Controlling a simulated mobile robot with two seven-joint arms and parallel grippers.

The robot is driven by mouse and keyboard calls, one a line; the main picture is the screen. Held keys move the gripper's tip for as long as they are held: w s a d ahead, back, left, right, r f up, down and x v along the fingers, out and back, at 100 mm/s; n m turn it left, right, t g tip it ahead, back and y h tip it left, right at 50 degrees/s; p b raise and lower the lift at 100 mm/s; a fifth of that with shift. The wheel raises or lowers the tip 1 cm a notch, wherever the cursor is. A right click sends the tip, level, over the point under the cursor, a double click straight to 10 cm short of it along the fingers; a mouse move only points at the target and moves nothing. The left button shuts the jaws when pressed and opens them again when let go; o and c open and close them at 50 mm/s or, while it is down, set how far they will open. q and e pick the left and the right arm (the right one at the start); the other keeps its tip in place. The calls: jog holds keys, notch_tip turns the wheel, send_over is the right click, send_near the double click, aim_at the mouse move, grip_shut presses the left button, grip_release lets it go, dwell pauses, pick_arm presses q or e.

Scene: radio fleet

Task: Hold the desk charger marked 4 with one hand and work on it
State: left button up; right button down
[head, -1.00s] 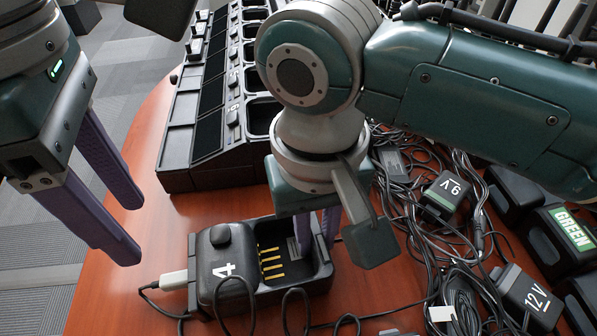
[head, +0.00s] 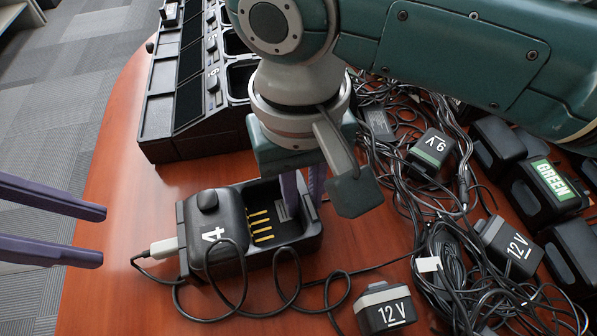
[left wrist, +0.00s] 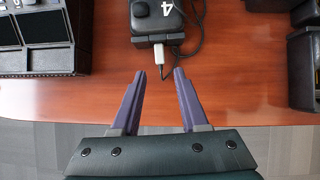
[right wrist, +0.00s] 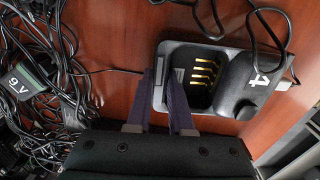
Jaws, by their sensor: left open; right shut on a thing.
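The desk charger marked 4 (head: 213,219) is a black box with a round knob, an empty pocket with gold contacts and a white plug (head: 163,248) in its left side. It sits on the wooden table. The charger also shows in the left wrist view (left wrist: 158,17) and the right wrist view (right wrist: 240,85). My right gripper (head: 304,203) is shut on the charger's pocket wall at its far right end; the head view partly hides the fingertips. My left gripper (head: 104,236) is open and empty, left of the charger and the plug, apart from both.
A black multi-slot charging rack (head: 195,100) stands behind. Tangled cables (head: 440,230) cover the right side, with adapters marked 9 V (head: 432,148) and 12 V (head: 386,309) and a black GREEN-labelled unit (head: 553,183). The charger's cable loops in front. Bare table lies at left.

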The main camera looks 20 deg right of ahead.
aim_at(157, 248)
pick_arm(q)
jog(key=shift+x, duration=3.9)
grip_shut()
jog(key=shift+a, duration=1.35)
jog(key=shift+w+a, duration=0.1)
jog(key=shift+a, duration=1.6)
